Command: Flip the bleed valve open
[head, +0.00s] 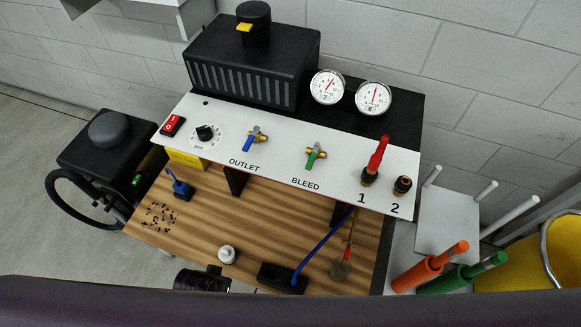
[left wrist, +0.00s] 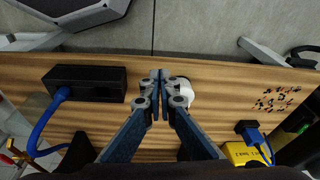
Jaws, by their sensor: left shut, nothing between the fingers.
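The bleed valve (head: 316,152) is on the white sloping panel above the word BLEED in the head view. It has a brass body and a green lever slanting down and slightly left towards the label, across the body. The left wrist view does not show it. My left gripper (left wrist: 162,76) is shut and empty in the left wrist view, its tips beside or over a white round piece (left wrist: 186,93) on the wooden bench. A dark part low in the head view appears to belong to my left arm. My right gripper is in neither view.
The blue-handled outlet valve (head: 254,138) is left of the bleed valve; a red lever (head: 378,156) rises to its right. Two gauges (head: 327,87) stand behind.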

